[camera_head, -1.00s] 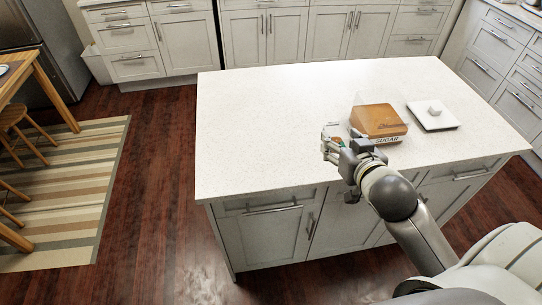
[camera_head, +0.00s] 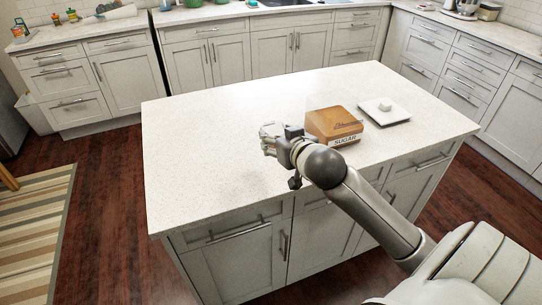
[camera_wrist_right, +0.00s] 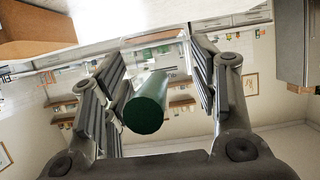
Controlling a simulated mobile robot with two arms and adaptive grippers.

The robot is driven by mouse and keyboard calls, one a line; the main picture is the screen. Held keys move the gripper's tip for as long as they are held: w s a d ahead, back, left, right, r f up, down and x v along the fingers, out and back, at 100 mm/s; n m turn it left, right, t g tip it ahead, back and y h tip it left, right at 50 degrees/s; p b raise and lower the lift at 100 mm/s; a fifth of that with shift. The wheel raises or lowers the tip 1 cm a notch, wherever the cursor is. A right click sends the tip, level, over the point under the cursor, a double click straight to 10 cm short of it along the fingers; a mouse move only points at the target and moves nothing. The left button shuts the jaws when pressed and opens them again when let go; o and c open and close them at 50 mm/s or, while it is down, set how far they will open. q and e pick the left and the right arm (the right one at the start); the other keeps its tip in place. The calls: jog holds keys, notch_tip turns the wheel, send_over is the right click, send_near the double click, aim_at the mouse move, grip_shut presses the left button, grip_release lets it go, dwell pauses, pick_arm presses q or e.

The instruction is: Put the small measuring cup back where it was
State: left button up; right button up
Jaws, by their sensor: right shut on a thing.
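The small measuring cup shows in the right wrist view as a green handle (camera_wrist_right: 147,103) with a clear cup part (camera_wrist_right: 155,50) beyond it. My right gripper (camera_wrist_right: 155,85) is shut on it, with its fingers on both sides of the handle. In the head view my right gripper (camera_head: 268,138) is above the island, left of the wooden sugar box (camera_head: 333,122); the cup is mostly hidden there. The sugar box carries a "SUGAR" label. My left gripper is not in view.
The white island top (camera_head: 215,130) is bare to the left of my right gripper and behind it. Cabinets with counters line the back and right.

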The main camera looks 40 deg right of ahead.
jog(key=w+f, duration=0.2)
jog(key=f, duration=0.1)
jog(key=w+f, duration=0.2)
jog(key=shift+w+d+f, duration=0.1)
jog(key=shift+d, duration=0.3)
jog(key=shift+w+f+p, duration=0.2)
jog(key=shift+f+p, duration=0.1)
jog(key=shift+f, duration=1.55)
jog(key=shift+f, duration=0.1)
jog(key=o, duration=1.1)
jog(key=shift+s, duration=0.25)
jog(key=b+v, duration=0.1)
jog(key=v, duration=1)
jog(key=shift+s+r, duration=0.25)
jog(key=shift+r, duration=0.05)
